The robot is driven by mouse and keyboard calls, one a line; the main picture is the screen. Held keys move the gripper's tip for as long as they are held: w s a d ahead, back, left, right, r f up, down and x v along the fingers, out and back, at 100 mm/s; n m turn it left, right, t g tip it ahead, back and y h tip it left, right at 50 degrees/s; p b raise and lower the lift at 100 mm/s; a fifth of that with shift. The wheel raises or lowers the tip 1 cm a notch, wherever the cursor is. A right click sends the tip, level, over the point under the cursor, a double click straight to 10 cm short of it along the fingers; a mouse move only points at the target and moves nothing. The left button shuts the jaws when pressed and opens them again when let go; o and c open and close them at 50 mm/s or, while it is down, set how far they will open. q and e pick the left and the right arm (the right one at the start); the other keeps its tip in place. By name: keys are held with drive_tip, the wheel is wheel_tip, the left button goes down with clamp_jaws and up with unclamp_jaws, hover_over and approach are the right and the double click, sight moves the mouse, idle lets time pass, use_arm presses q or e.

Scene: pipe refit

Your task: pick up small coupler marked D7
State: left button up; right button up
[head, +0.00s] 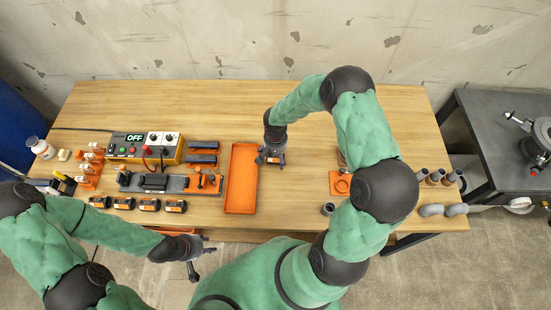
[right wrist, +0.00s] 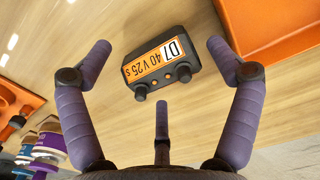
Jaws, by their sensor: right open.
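The small coupler marked D7 (right wrist: 160,62) is a dark block with an orange and white label reading "D7 40 V 25 s" and two short knobs on one side. In the right wrist view it lies tilted on the bare wood, between and beyond my open fingertips, touching none of them. My right gripper (right wrist: 158,75) is open and empty above it. In the head view my right gripper (head: 272,158) is over the table, just right of the orange tray, and largely hides the coupler. My left gripper (head: 200,260) is off the table's front edge; its opening is unclear.
The orange tray (head: 241,202) lies close beside the right gripper. A control box reading OFF (head: 128,140), a clamp rig (head: 150,183) and several labelled blocks (head: 149,204) fill the left. Grey pipe fittings (head: 421,175) stand at the right edge.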

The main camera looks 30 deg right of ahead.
drive_tip(key=shift+f, duration=0.95)
drive_tip(key=c, duration=1.5)
drive_tip(key=shift+o, duration=0.2)
drive_tip(key=shift+r, duration=0.15)
drive_tip(key=shift+r, duration=0.6)
drive_tip(key=s+a+r+p, duration=0.1)
drive_tip(key=s+a+r, duration=0.3)
drive_tip(key=s+r, duration=0.7)
drive_tip(key=shift+s+r+p, duration=0.3)
drive_tip(key=shift+s+p, duration=0.05)
drive_tip(key=shift+s, duration=0.85)
